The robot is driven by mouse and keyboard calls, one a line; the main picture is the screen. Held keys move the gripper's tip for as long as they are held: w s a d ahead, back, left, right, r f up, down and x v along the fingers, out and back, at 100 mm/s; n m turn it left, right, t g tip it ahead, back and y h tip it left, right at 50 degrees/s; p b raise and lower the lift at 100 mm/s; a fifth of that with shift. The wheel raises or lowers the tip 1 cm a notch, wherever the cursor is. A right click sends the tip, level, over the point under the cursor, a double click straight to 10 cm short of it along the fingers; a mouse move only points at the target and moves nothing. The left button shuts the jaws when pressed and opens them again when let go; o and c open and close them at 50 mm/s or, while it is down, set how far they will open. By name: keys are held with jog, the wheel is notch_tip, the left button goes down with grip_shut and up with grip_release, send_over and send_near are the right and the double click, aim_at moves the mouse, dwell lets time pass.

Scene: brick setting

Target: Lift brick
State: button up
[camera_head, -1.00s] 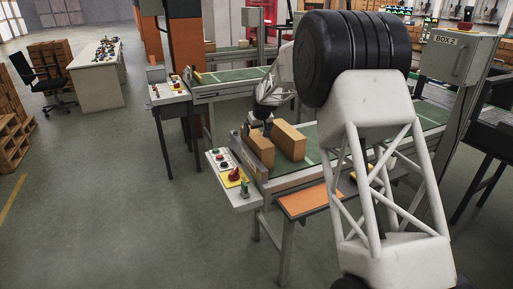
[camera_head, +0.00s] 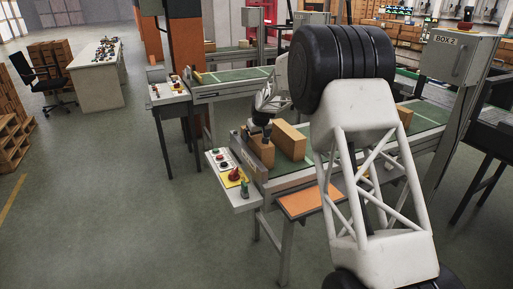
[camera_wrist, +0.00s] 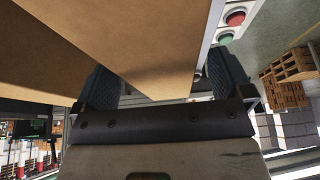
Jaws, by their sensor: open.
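A tan brick (camera_head: 261,153) stands at the near left end of the green conveyor, and a second tan brick (camera_head: 289,141) lies just right of it. My gripper (camera_head: 259,137) is low at the top of the left brick. In the wrist view, my gripper (camera_wrist: 161,72) is open, with a dark finger on each side of a tan brick's corner (camera_wrist: 165,60). Another large tan brick face (camera_wrist: 40,60) fills the left. The fingertips are partly hidden behind the bricks, so I cannot tell whether they touch.
The conveyor (camera_head: 424,112) runs back to the right, with another brick (camera_head: 404,116) on it behind my arm. A control panel (camera_head: 233,180) with a red button juts out at the conveyor's left end. An orange plate (camera_head: 300,202) lies along the front.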

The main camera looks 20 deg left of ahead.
jog(key=shift+x, duration=1.2)
jog(key=c, duration=1.7)
jog(key=shift+r, duration=0.1)
grip_shut()
jog(key=shift+r, duration=0.15)
jog(key=shift+r, duration=4.85)
